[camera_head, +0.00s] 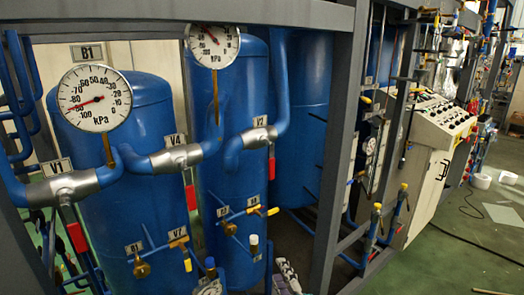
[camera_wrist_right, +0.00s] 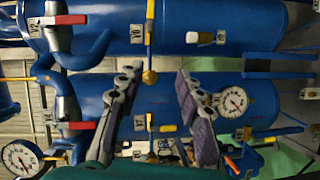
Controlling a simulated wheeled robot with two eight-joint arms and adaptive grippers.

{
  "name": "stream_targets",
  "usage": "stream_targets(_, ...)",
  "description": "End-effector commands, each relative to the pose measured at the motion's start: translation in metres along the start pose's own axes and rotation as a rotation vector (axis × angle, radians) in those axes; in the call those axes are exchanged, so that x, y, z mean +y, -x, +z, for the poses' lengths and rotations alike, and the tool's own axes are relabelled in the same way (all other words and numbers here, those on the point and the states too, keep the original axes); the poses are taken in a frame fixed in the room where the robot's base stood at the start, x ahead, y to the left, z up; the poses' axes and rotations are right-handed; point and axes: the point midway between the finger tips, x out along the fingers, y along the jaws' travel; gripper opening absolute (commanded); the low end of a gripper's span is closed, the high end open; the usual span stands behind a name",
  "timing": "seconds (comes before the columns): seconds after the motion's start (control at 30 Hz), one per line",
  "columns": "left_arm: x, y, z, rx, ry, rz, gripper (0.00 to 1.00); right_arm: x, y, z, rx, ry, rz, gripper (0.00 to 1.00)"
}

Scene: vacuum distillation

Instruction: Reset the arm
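My right gripper (camera_head: 287,277) shows at the bottom edge of the head view, partly cut off, low in front of the blue tanks. In the right wrist view its two grey and purple fingers (camera_wrist_right: 153,112) stand well apart with nothing visible between them. Pipes, valves and a tank show behind the fingers. I cannot see it touching anything. My left gripper is in neither view.
Blue tanks (camera_head: 129,180) with dial gauges (camera_head: 94,98), grey valves (camera_head: 178,156) and red handles (camera_head: 191,197) fill the left. A grey frame post (camera_head: 341,150) stands right of the gripper. A control console (camera_head: 440,125) stands further right, beside open green floor (camera_head: 445,255).

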Motion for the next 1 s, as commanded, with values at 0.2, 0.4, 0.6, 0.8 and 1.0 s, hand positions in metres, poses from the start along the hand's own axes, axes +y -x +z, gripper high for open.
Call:
stream_targets(0.2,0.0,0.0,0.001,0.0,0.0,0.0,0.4,-0.008,0.009,0.001,0.007,-0.155,-0.082,0.36)
stream_targets(0.4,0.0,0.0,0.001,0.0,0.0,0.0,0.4,-0.022,0.024,0.006,-0.03,-0.37,-0.202,0.36)
stream_targets(0.6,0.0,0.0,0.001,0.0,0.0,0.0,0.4,-0.049,0.062,0.027,-0.21,-0.735,-0.377,0.36)
stream_targets(0.8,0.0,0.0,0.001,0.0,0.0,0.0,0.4,-0.077,0.124,0.063,-0.568,-1.137,-0.457,0.36)
stream_targets(1.0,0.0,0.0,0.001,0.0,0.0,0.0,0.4,-0.089,0.171,0.088,-0.848,-1.373,-0.406,0.36)
